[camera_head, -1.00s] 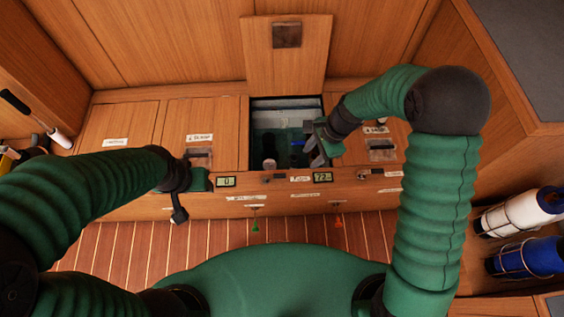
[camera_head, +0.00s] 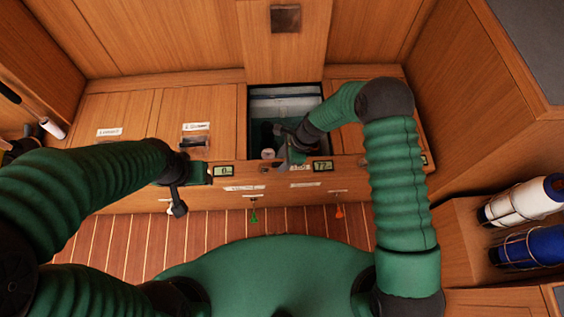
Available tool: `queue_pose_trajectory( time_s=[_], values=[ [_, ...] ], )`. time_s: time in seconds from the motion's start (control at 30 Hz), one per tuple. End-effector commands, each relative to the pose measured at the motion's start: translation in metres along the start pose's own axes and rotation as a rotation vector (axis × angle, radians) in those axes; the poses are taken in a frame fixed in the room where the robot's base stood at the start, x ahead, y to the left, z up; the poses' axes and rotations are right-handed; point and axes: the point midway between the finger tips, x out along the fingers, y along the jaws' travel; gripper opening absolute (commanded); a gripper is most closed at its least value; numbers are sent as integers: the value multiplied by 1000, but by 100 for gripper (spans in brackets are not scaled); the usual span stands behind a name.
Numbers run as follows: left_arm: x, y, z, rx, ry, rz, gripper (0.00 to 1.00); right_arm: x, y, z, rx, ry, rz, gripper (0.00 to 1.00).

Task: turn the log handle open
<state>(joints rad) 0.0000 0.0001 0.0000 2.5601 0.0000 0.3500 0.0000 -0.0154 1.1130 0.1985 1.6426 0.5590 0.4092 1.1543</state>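The open locker well (camera_head: 285,91) lies in the middle of the bench, dark inside. A small pale-topped cylinder (camera_head: 268,153) stands near its front edge. I cannot make out which fitting is the log handle; my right gripper and wrist cover the well's front right. My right gripper (camera_head: 290,152) is at the well's front edge, just right of the cylinder. Its fingers are small and dark, so I cannot tell whether they are open or hold anything. My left gripper (camera_head: 186,188) is at the bench front, left of the well, its fingers unclear.
The well's wooden lid (camera_head: 285,55) stands upright behind. Closed labelled lids flank the well. Small displays (camera_head: 223,170) and (camera_head: 322,166) sit on the front edge. Green (camera_head: 254,217) and orange (camera_head: 339,211) tags hang below. White (camera_head: 520,202) and blue (camera_head: 533,248) cylinders are racked at right.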

Motion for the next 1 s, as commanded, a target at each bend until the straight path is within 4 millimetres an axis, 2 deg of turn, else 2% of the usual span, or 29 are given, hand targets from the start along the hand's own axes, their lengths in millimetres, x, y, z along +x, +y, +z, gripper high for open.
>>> queue_pose_trajectory(
  time_s=[0.3, 0.6, 1.0],
  values=[
    [1, 0, 0, 0, 0, 0, 52, 4, 0, 0, 0, 0, -1, 39],
    [1, 0, 0, 0, 0, 0, 52, 4, 0, 0, 0, 0, 0, 0],
    [1, 0, 0, 0, 0, 0, 52, 3, 0, 0, 0, 0, -1, 0]
  ],
)
